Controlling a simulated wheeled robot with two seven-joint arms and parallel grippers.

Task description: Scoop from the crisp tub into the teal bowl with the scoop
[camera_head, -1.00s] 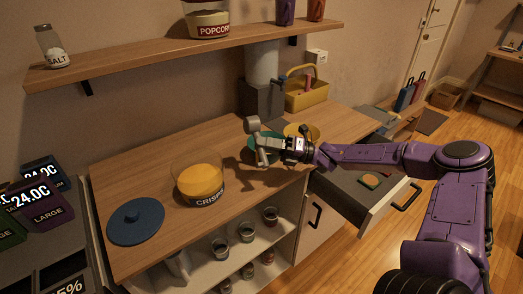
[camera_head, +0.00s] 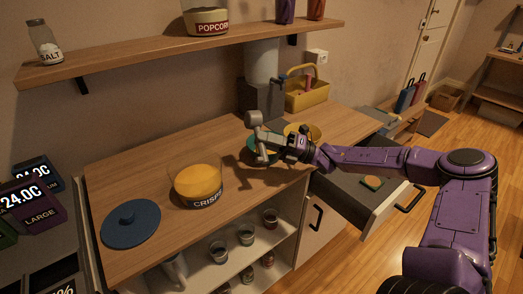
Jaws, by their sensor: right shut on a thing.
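The crisp tub (camera_head: 199,186) is a clear tub with a dark "CRISPS" label and yellow-orange contents, on the wooden counter. The teal bowl (camera_head: 256,150) sits to its right, partly hidden behind my right gripper. My right gripper (camera_head: 273,147) is shut on the grey scoop (camera_head: 254,121), over the teal bowl. The scoop's head points up and left, above the bowl's left side; whether it holds anything cannot be seen. My left gripper is not in view.
A blue lid (camera_head: 131,223) lies left of the tub. A yellow bowl (camera_head: 310,131) is just behind my right gripper. A yellow caddy (camera_head: 306,94) stands at the back. An open drawer (camera_head: 365,195) juts out below the counter, under my right arm.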

